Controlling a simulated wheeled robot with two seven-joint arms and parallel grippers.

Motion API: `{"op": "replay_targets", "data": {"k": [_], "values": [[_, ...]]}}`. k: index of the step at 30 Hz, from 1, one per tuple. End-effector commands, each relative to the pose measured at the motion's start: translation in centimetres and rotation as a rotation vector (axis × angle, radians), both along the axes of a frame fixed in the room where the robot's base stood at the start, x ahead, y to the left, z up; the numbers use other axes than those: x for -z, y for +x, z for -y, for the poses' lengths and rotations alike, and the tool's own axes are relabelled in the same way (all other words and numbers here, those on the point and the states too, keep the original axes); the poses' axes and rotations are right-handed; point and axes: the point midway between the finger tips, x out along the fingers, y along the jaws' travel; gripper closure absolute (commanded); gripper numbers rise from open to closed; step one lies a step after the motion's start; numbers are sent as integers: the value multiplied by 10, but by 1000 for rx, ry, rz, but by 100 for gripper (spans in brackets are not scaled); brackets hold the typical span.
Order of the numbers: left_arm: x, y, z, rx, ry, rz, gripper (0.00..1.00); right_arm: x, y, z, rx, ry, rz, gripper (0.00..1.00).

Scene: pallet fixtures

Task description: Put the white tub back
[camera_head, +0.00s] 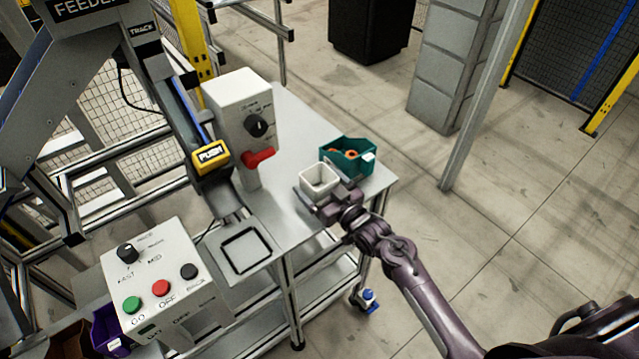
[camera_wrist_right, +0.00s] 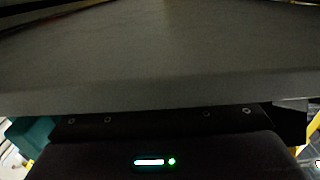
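The white tub (camera_head: 316,184) is a small, square, open-topped container near the right corner of the metal table in the head view. My right gripper (camera_head: 320,182) has its fingers on two sides of the tub and appears shut on it. In the right wrist view, a grey surface (camera_wrist_right: 160,65), probably the tub's wall, fills most of the picture up close. I cannot tell whether the tub touches the table. A black square outline (camera_head: 246,250) marks the table's lower left part and is empty. My left gripper is not in view.
A teal bin (camera_head: 362,168) with orange items stands just behind the tub. A white switch box (camera_head: 232,100) with a red handle (camera_head: 259,158) and a yellow PUSH block (camera_head: 211,155) stand left. A button panel (camera_head: 165,265) is lower left. The middle of the tabletop (camera_head: 285,205) is clear.

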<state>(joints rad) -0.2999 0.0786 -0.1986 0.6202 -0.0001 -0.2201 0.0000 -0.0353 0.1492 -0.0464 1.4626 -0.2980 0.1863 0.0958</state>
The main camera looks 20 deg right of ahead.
Motion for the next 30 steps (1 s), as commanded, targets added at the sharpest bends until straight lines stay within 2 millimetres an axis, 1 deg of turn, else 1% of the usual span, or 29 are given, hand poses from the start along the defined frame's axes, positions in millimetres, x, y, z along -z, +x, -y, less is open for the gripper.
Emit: {"op": "replay_targets", "data": {"k": [4, 7, 8, 11, 21, 25, 30], "values": [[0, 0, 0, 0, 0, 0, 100, -1, 0, 0, 0, 0, 0, 11], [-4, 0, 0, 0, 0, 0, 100, -5, 0, 0, 0, 0, 0, 11], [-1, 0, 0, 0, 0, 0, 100, -2, -4, 2, 1, -1, -2, 11], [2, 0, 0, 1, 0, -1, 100, 0, -17, 7, 1, -2, -2, 11], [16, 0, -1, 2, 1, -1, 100, 0, -84, 30, -1, -2, -2, 11], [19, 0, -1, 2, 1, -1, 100, -1, -101, 37, 0, -2, -2, 11], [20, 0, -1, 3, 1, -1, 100, -3, -112, 40, -1, 0, -1, 11]]}}
